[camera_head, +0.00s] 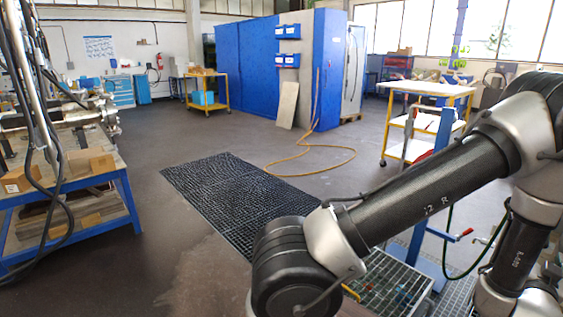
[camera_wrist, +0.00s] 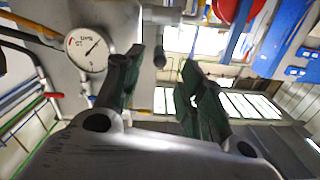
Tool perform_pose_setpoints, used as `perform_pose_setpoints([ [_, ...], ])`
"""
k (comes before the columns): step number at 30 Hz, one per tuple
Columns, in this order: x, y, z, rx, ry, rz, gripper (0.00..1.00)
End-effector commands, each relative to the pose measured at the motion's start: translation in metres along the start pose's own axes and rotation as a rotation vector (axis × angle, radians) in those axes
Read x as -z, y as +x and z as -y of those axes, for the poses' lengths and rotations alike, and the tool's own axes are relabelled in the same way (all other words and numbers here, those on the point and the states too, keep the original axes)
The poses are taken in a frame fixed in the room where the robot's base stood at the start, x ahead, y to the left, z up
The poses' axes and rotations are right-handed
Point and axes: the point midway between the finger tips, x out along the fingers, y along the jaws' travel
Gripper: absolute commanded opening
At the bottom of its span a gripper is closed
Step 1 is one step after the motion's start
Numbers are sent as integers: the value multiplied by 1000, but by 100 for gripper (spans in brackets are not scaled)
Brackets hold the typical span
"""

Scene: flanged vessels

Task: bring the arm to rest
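My gripper (camera_wrist: 162,80) shows in the wrist view, its two dark fingers with green pads spread apart. Nothing is held between them; windows and a grey surface show behind the gap. In the head view my arm runs bent across the right side, its elbow low in the middle. My gripper does not show in the head view.
A round pressure gauge (camera_wrist: 87,48) sits left of the fingers in the wrist view; its distance is unclear. A blue-framed bench (camera_head: 131,203) with cardboard boxes (camera_head: 90,163) stands left. A yellow trolley (camera_head: 386,128) stands right. A black floor mat (camera_head: 215,190) and open floor lie between.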

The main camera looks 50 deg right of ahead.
Motion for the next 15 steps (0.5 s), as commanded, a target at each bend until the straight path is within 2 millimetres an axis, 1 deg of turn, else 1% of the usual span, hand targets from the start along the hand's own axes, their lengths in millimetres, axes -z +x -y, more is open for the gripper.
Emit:
perform_pose_setpoints([
  [2, -11, 0, -2, -10, -7, 47, 40],
  [5, -46, -7, -14, -58, -21, 195, 40],
  [6, -66, -15, -20, -90, -23, 281, 40],
  [8, -98, -32, -30, -141, -21, 422, 40],
  [9, -118, -47, -36, -177, -19, 521, 40],
  [10, -128, -59, -40, -205, -18, 591, 40],
  [11, -134, -71, -43, -231, -18, 655, 40],
  [12, -140, -84, -43, -257, -22, 739, 40],
  [13, -142, -91, -39, -269, -28, 799, 40],
  [14, -142, -97, -33, -277, -36, 857, 40],
  [15, -141, -104, -21, -281, -50, 933, 40],
])
